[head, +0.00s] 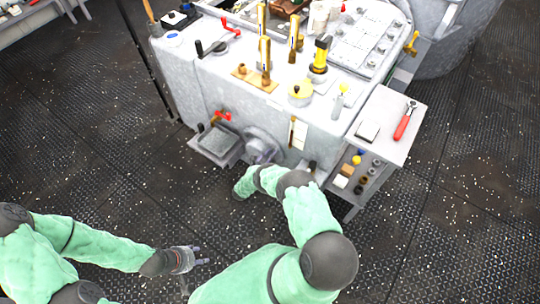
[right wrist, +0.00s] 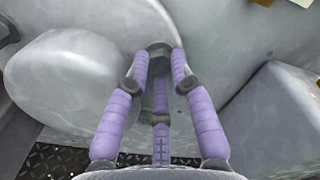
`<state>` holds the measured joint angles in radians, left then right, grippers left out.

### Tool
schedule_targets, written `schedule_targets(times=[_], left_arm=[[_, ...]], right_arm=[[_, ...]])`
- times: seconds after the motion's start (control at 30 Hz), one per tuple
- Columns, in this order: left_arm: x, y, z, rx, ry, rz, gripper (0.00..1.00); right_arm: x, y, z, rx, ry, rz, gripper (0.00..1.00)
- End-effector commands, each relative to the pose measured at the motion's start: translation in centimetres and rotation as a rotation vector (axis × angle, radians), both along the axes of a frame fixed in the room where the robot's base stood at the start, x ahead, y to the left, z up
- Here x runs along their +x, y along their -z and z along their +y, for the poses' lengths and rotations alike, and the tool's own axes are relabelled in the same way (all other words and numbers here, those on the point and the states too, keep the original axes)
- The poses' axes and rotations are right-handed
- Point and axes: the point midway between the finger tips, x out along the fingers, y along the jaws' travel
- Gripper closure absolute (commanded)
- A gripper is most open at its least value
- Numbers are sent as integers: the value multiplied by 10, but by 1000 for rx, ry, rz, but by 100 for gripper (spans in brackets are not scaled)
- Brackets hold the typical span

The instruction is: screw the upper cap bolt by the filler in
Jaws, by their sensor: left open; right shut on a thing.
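In the right wrist view, the purple fingers of my right gripper (right wrist: 160,68) are shut around a dark grey bolt (right wrist: 158,47). The bolt's head is against or very close to a grey metal surface; how deep it sits I cannot tell. A large rounded grey housing (right wrist: 62,85) is just left of the fingers. In the head view, my right gripper (head: 264,158) is at the front of the grey machine (head: 225,85), low down by a round grey fitting (head: 258,138), and my arm partly hides it. My left gripper (head: 202,255) is open and empty over the floor. I cannot pick out the filler.
A small grey tray (head: 217,143) juts from the machine's front, left of my right gripper, with a red-handled valve (head: 221,116) above it. A side cart (head: 398,112) with a red-handled tool (head: 404,123) stands to the right. The deck floor (head: 110,170) at left is clear.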

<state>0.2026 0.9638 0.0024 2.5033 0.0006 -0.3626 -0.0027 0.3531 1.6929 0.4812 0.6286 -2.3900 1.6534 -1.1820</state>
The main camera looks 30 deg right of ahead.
Motion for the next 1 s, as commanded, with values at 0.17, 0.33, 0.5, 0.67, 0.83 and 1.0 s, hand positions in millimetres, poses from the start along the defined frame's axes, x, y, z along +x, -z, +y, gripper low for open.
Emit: schedule_targets(times=[0.17,0.33,0.5,0.67,0.83,1.0], left_arm=[[0,0,0,0,0,0,52],[0,0,0,0,0,0,52],[0,0,0,0,0,0,52],[0,0,0,0,0,0,52],[0,0,0,0,0,0,52],[0,0,0,0,0,0,52]], right_arm=[[-6,6,1,53,7,-98,100],[-7,7,1,88,7,-178,100],[-7,8,2,109,6,-226,100],[-8,9,2,119,6,-245,100],[-8,10,2,121,5,-248,100],[-8,10,2,122,5,-245,100]])
